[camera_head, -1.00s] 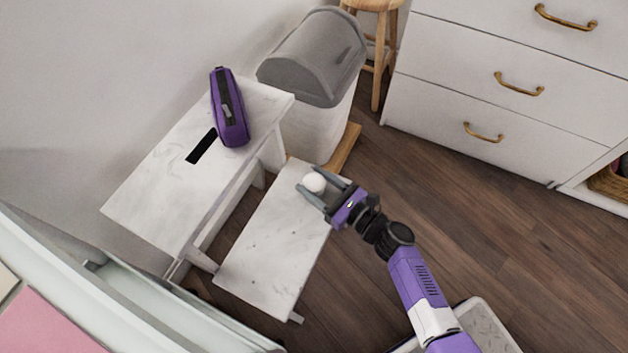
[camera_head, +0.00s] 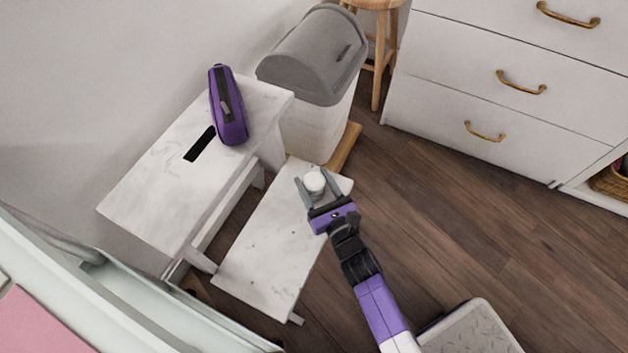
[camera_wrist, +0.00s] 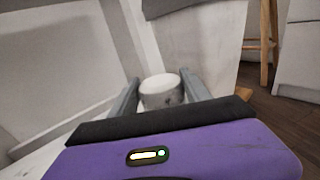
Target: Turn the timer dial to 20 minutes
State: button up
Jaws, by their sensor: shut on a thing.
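The timer dial (camera_head: 315,182) is a small round white knob at the far end of the low marble-look step. It also shows in the wrist view (camera_wrist: 160,88), between my two grey fingers. My gripper (camera_head: 316,186) is shut on the dial, one finger on each side of it. The wrist view shows the gripper (camera_wrist: 160,92) with its purple and black palm close behind the dial. I cannot read any minute marks on the dial.
The step's lower tread (camera_head: 262,260) is otherwise clear. A purple case (camera_head: 228,108) stands on the upper tread (camera_head: 150,205) beside a dark slot. A grey-lidded bin (camera_head: 312,55) stands just behind. White drawers (camera_head: 480,90) and a wooden stool (camera_head: 378,50) are at the back.

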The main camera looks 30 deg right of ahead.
aim_at(314, 193)
jog(key=shift+m+g+h, duration=0.55)
jog(key=shift+m+h, duration=0.7)
jog(key=shift+h, duration=0.6)
jog(key=shift+m+g+h, duration=0.55)
jog(key=shift+m+h, duration=0.7)
jog(key=shift+h, duration=0.6)
jog(key=o, duration=1.4)
jog(key=shift+s, duration=0.1)
jog(key=shift+p+v, duration=1.35)
jog(key=shift+v, duration=2.5)
jog(key=shift+f, duration=0.1)
